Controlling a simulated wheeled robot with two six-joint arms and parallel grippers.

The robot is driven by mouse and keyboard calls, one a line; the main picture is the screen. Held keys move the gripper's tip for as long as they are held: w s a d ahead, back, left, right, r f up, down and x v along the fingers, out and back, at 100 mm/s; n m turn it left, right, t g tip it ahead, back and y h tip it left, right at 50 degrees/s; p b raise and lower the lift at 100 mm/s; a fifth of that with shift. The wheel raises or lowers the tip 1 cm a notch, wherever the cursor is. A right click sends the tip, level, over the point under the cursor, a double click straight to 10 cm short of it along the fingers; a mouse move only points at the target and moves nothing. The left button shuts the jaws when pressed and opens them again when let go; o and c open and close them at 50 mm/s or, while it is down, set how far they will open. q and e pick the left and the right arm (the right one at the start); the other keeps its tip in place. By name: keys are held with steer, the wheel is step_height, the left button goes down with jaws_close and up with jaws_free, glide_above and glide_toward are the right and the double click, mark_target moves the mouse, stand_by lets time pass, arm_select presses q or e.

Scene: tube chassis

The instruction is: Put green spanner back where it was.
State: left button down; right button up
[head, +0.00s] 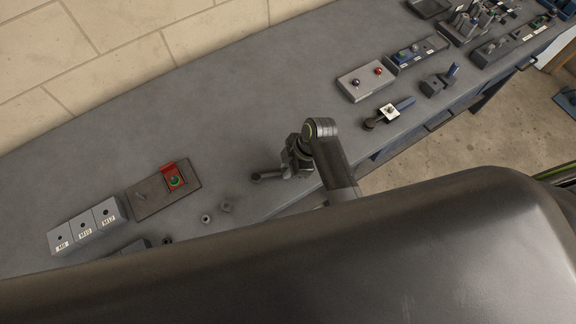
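I cannot make out a green spanner for certain in the head view. My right gripper (290,160) is over the front part of the grey bench (250,100), at the end of my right arm. A short dark bar with a rounded end (265,176) shows just left of it; I cannot tell whether it is held. The fingers are too small and dark to tell open from shut. My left gripper is not in view.
Grey blocks labelled M8, M10 and M12 (84,230) stand at left, beside a plate (150,197) with a red box and green button (174,181). Small nuts (206,218) lie nearby. A grey block with two knobs (366,82) and several fixtures stand right. The bench middle is clear.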

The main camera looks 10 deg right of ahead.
steer(key=o, duration=0.5)
steer(key=v, duration=1.7)
steer(key=shift+r+p, duration=0.3)
